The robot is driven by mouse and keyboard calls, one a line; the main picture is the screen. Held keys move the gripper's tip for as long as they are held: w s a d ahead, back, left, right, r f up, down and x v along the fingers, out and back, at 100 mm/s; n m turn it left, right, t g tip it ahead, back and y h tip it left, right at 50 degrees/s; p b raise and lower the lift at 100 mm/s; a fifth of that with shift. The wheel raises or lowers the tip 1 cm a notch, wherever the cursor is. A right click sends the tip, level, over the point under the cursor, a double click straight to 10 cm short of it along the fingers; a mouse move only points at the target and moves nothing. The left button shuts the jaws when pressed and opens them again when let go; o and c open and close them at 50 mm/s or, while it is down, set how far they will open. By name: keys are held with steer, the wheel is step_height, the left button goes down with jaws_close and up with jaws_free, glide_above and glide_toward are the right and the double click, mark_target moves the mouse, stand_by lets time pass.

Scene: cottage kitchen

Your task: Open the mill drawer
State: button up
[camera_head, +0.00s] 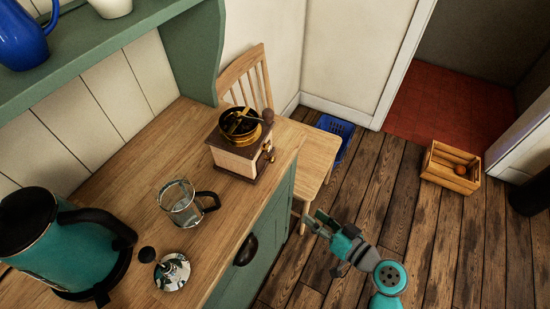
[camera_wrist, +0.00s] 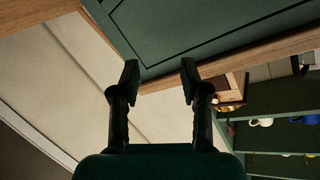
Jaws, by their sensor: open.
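The coffee mill (camera_head: 236,157) stands on the wooden counter near its right edge. It has a pale body, a dark wooden top and base, a brass bowl and a crank with a dark knob. A small brass knob (camera_head: 271,157) shows on its right-hand face, where the drawer front is hard to make out. My gripper (camera_head: 318,222) is open and empty, to the right of the counter and apart from the mill. In the wrist view, my gripper (camera_wrist: 159,76) has its two fingers spread before the green cabinet, and part of the mill (camera_wrist: 235,85) shows right of the fingers.
A wooden chair (camera_head: 320,150) stands close behind my gripper, beside the counter (camera_head: 140,185). A glass jug (camera_head: 181,203), its lid (camera_head: 172,271) and a teal kettle (camera_head: 50,245) stand on the counter. A blue basket (camera_head: 337,130) and wooden crate (camera_head: 440,178) are on the floor.

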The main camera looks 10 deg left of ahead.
mark_target(274, 161)
steer(key=w+a+r+n+g+y, duration=0.1)
steer(key=w+r+n+g+y, duration=0.25)
steer(key=r, duration=0.25)
steer(key=w+a+r+n+g+y, duration=0.2)
steer(key=r+n, duration=0.2)
steer(key=r, duration=0.3)
steer(key=x, duration=1)
steer(key=shift+w, duration=0.3)
jaws_close()
